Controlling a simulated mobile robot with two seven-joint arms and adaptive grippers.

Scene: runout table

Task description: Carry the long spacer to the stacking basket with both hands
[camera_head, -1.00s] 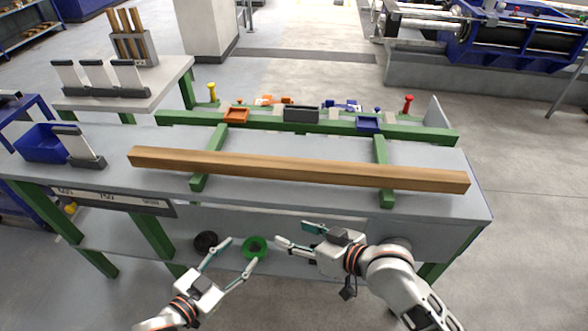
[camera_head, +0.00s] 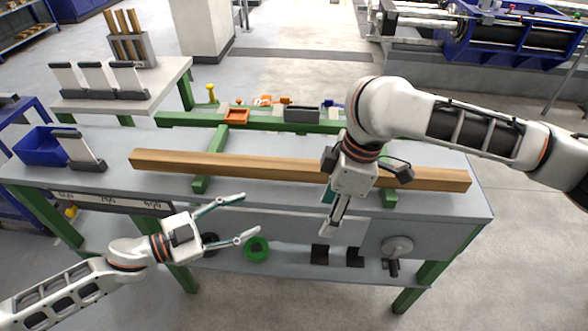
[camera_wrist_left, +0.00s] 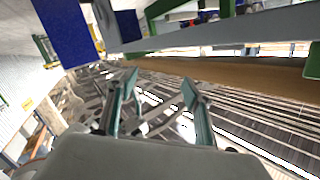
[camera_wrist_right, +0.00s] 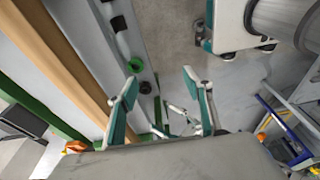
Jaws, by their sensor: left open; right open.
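The long spacer, a brown wooden beam (camera_head: 235,166), lies lengthwise across two green crossbars on the grey table. It also shows in the left wrist view (camera_wrist_left: 235,78) and the right wrist view (camera_wrist_right: 62,58). My left gripper (camera_head: 250,214) is open and empty in front of the table, apart from the beam. My right gripper (camera_head: 332,212) is open and empty, pointing down at the table's front side; my right arm hides part of the beam. I cannot tell which container is the stacking basket.
A blue bin (camera_head: 42,146) and a grey upright holder (camera_head: 86,152) stand at the table's left end. A side table (camera_head: 165,82) stands at the back left. Floor is open to the right.

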